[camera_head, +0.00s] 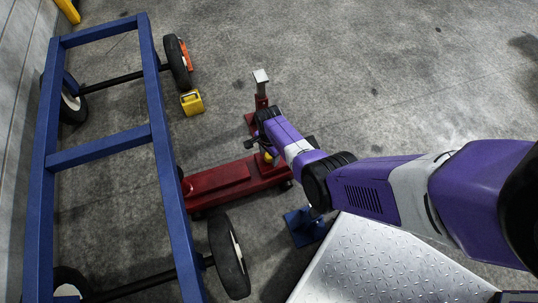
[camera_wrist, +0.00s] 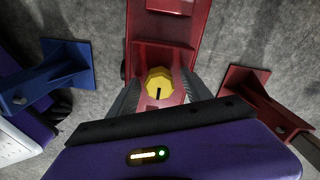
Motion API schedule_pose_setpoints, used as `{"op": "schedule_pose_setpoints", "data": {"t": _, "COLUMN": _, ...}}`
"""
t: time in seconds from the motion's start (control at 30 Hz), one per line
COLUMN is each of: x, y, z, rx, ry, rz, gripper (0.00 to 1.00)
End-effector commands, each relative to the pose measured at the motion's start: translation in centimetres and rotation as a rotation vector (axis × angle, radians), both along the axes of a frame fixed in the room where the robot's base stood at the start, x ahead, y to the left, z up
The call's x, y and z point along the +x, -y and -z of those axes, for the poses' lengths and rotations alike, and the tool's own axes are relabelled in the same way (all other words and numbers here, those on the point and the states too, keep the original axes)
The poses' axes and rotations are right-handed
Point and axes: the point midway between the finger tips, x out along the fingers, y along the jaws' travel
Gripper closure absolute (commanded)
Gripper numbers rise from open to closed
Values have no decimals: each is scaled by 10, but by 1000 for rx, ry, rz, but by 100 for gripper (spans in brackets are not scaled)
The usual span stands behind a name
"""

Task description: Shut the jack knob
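The jack knob (camera_wrist: 160,82) is a round yellow knob with a dark slot mark, on the red floor jack (camera_wrist: 165,28). In the wrist view it lies between the two grey fingers of my gripper (camera_wrist: 160,78). The fingers are spread, with a visible gap on each side of the knob. In the head view the red jack (camera_head: 228,181) lies on the floor right of the blue frame, and only a bit of the yellow knob (camera_head: 268,157) shows below my arm's end. My wrist hides most of the fingers there.
A blue wheeled frame (camera_head: 160,115) stands on the left. A red jack stand (camera_head: 261,88) is beyond the jack, and a blue stand (camera_head: 303,226) is nearer. A yellow canister (camera_head: 191,103) sits by a wheel. A metal tread plate (camera_head: 370,265) is at the bottom. The upper right floor is clear.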

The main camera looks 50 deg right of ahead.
Motion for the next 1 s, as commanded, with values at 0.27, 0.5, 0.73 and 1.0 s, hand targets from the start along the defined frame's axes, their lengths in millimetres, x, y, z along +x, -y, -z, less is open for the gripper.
{"op": "schedule_pose_setpoints", "data": {"t": 0.27, "x": 0, "y": 0, "z": -2, "rx": 0, "ry": -1, "rz": -2, "gripper": 43}}
{"op": "schedule_pose_setpoints", "data": {"t": 0.5, "x": -1, "y": 0, "z": -34, "rx": 0, "ry": -1, "rz": -1, "gripper": 43}}
{"op": "schedule_pose_setpoints", "data": {"t": 0.73, "x": 0, "y": 0, "z": -67, "rx": 0, "ry": 0, "rz": -1, "gripper": 43}}
{"op": "schedule_pose_setpoints", "data": {"t": 1.0, "x": 0, "y": 0, "z": -78, "rx": 0, "ry": -1, "rz": -1, "gripper": 43}}
